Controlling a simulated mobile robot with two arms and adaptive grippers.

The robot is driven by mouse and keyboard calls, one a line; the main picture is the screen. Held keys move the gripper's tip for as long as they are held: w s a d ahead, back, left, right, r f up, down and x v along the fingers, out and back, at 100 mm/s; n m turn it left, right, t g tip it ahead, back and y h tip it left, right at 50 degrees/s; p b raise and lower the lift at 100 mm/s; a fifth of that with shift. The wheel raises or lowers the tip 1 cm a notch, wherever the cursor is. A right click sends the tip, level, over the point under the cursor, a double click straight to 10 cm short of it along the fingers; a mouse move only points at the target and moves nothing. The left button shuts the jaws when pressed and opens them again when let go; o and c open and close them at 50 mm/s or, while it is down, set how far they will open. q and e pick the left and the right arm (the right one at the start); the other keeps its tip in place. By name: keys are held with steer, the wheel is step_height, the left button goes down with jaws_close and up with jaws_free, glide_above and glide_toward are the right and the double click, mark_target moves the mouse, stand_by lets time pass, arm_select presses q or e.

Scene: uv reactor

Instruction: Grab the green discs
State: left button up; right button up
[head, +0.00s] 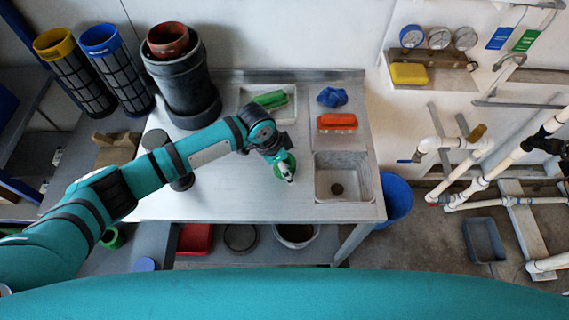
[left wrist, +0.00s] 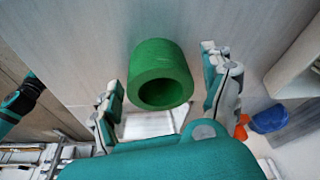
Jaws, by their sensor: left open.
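A green ring-shaped disc (left wrist: 152,57) with a dark round hole shows in the left wrist view, over the metal bench top. My left gripper (left wrist: 163,88) is open, with one finger on each side of the disc and gaps visible on both sides. In the head view the green disc (head: 280,171) is partly hidden by my left gripper (head: 287,172), left of the sink. Another green round item (head: 113,238) shows at the lower left, partly behind my arm; I cannot tell whether it is a disc. My right gripper is not in view.
A sink (head: 345,190) is at the bench's right. A white tray (head: 243,117) with a green brush, a red brush (head: 337,122) and a blue cloth (head: 332,97) lie toward the back. Dark stacked pots (head: 183,85) stand at the back left.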

arm_select(q)
steer(key=c, duration=1.2)
steer(key=shift+r, duration=0.1)
steer(key=shift+c, duration=0.2)
